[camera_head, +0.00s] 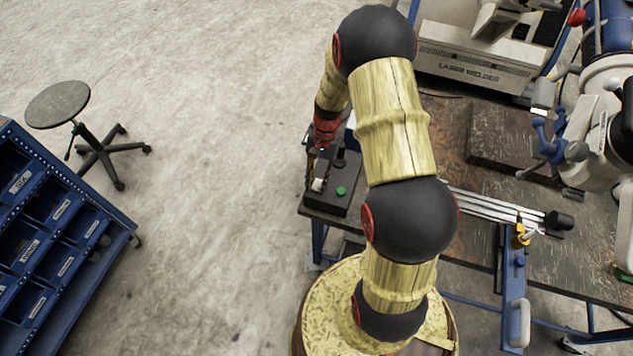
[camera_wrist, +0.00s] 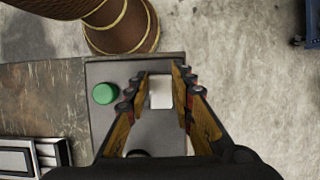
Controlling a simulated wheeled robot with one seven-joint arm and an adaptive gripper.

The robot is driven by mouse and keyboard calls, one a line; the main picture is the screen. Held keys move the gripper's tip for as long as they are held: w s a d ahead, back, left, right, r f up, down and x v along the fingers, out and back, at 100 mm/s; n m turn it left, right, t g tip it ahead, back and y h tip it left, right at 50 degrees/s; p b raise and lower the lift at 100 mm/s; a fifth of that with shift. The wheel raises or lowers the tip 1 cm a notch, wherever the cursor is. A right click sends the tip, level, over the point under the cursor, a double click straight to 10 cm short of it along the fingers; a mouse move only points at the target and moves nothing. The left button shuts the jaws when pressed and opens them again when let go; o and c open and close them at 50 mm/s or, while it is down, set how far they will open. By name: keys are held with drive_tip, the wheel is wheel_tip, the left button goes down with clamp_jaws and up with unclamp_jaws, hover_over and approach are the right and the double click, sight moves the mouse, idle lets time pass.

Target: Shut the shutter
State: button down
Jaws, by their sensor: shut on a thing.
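A grey control box (camera_head: 328,205) stands at the near left corner of the workbench; it also shows in the wrist view (camera_wrist: 122,72). It carries a green round button (camera_head: 340,191) and a white block-like switch (camera_head: 318,184). In the wrist view the white switch (camera_wrist: 161,92) lies between the two fingers, to the right of the green button (camera_wrist: 104,93). My gripper (camera_wrist: 158,78) points down over the box and is shut on the white switch. I cannot tell which part of this is the shutter.
The bench (camera_head: 450,220) holds a laser welder (camera_head: 465,70) at the back, a dark plate and several pale rods. A microscope-like device (camera_head: 590,125) stands at the right. A blue bin rack (camera_head: 60,230) and a stool (camera_head: 57,102) stand left. The floor between is clear.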

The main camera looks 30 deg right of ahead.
drive_tip(key=c, duration=1.5)
unclamp_jaws()
drive_tip(key=shift+c, duration=0.2)
drive_tip(key=v, duration=1.2)
drive_tip(key=s+a+r+n+t+h+b, duration=0.3)
drive_tip(key=s+a+r+n+t+b, duration=0.3)
drive_tip(key=s+a+r, duration=1)
wheel_tip(320, 180, up, 3)
drive_tip(key=s+n+t, duration=0.1)
drive_tip(key=n+t, duration=0.1)
drive_tip(key=n, duration=0.2)
drive_tip(key=shift+s+h+b, duration=0.3)
drive_tip(key=shift+s+b, duration=0.05)
drive_tip(key=shift+b, duration=0.05)
